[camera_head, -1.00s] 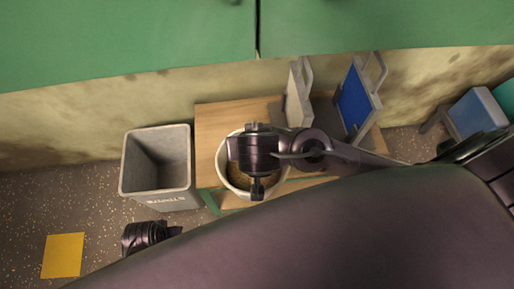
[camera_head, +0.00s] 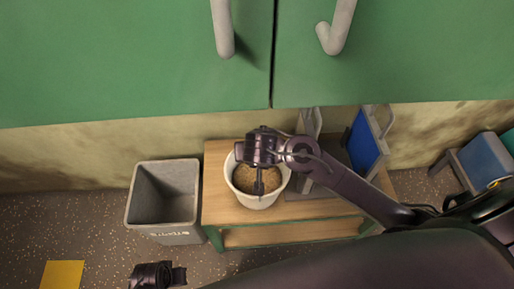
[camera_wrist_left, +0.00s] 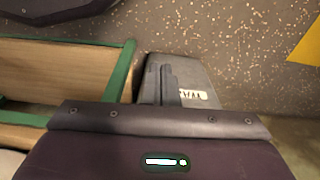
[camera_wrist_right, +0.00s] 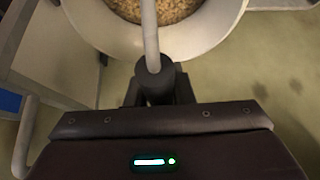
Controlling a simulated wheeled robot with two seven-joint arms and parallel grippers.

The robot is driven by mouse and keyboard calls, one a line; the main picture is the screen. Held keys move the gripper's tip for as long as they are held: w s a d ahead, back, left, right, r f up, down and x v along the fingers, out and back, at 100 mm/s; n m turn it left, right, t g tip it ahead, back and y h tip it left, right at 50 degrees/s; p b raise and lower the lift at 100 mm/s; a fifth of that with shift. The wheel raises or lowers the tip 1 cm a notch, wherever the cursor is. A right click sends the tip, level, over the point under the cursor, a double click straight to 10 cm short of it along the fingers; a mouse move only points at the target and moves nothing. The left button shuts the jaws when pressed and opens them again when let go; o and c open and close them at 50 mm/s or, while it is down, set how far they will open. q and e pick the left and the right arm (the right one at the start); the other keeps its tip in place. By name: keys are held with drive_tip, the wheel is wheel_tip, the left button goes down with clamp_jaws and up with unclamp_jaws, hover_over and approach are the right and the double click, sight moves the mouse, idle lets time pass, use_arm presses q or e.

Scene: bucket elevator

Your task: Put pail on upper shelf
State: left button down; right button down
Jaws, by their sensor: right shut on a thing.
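The pail (camera_head: 257,199) is white, with brown grainy contents, in the head view over the wooden top of a green-framed unit. Whether it rests on the wood or hangs just above it, I cannot tell. My right gripper (camera_head: 261,165) is above the pail and shut on its handle. In the right wrist view, the grey handle bar (camera_wrist_right: 150,38) runs into the jaws (camera_wrist_right: 153,78), with the pail rim (camera_wrist_right: 205,45) beyond. My left gripper (camera_head: 157,275) is low at the left, apart from the pail; its fingers (camera_wrist_left: 171,85) look closed and empty.
Green cupboard doors (camera_head: 130,60) with grey handles (camera_head: 222,28) are closed overhead. The wooden unit (camera_head: 285,236) has an upper and a lower board. A grey bin (camera_head: 165,232) stands left of it. Grey and blue panels (camera_head: 365,148) stand on its right. A yellow square (camera_head: 62,275) lies on the floor.

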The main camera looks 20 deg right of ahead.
use_arm(q)
drive_tip(key=shift+d+r, duration=0.1)
drive_tip(key=shift+r, duration=0.5)
use_arm(e)
drive_tip(key=shift+w+f, duration=0.1)
drive_tip(key=shift+f, duration=0.15)
drive_tip(key=shift+f, duration=0.1)
drive_tip(key=c, duration=1.3)
unclamp_jaws()
drive_tip(key=shift+f, duration=0.1)
use_arm(q)
drive_tip(key=shift+w+r, duration=0.1)
drive_tip(key=shift+r, duration=0.1)
use_arm(e)
drive_tip(key=shift+o, duration=0.2)
drive_tip(key=shift+s+a+r, duration=0.1)
drive_tip(key=shift+s+r, duration=0.15)
drive_tip(key=shift+r, duration=0.05)
drive_tip(key=p+v, duration=0.2)
drive_tip(key=v, duration=0.9)
drive_tip(key=shift+s+a+r+p, duration=0.1)
drive_tip(key=shift+r+p, duration=0.15)
drive_tip(key=shift+p, duration=0.1)
use_arm(q)
wheel_tip(320, 180, down, 8)
drive_tip(key=s+a, duration=0.2)
drive_tip(key=shift+s+f, duration=0.2)
drive_tip(key=shift+s, duration=0.1)
